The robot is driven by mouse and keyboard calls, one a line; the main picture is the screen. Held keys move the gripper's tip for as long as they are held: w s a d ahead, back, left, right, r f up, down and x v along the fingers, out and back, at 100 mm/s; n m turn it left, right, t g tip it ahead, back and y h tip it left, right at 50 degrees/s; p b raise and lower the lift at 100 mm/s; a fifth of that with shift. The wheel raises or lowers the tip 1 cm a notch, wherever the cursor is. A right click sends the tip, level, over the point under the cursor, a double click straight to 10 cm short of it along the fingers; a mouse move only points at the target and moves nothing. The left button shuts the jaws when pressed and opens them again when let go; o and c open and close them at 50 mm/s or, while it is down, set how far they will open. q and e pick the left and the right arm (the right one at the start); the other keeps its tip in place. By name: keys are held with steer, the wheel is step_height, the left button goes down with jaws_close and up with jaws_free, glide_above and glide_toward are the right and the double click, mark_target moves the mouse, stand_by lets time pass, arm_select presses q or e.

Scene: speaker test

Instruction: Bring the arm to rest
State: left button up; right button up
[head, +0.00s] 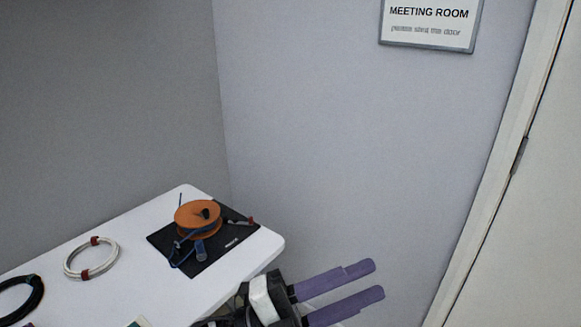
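My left gripper (374,281) shows at the bottom of the head view, at the right front edge of the white table (228,279). Its two purple fingers point right, with a narrow gap between them. Nothing shows between the fingers. The gripper's black body has a white band around it. My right gripper is not in the picture.
On the table, an orange cable reel (188,217) with blue cable sits on a black mat (238,234). A white cable coil (69,259) and a black cable coil (37,291) lie left. A meeting room sign (430,22) hangs on the wall beside a door (535,220).

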arm_select(q)
steer(key=w+a+f+n+t+y, duration=0.2)
steer(key=a+f+n+t+y, duration=0.45)
steer(key=a+f+n, duration=0.35)
steer(key=w+a+f+n+t+y, duration=0.2)
steer(key=a+f+n+t+y, duration=0.4)
steer(key=n, duration=0.5)
steer(key=s+a+f+n+g+y, duration=0.3)
steer(key=s+a+f+g, duration=0.1)
steer(key=s+f, duration=0.4)
steer(key=s+a+f+n+g+y, duration=0.3)
steer(key=s+a+f+g, duration=0.1)
steer(key=s+f, duration=0.5)
step_height(320, 180, down, 2)
steer(key=shift+a+f, duration=0.2)
steer(key=shift+a, duration=0.7)
steer(key=shift+s, duration=0.1)
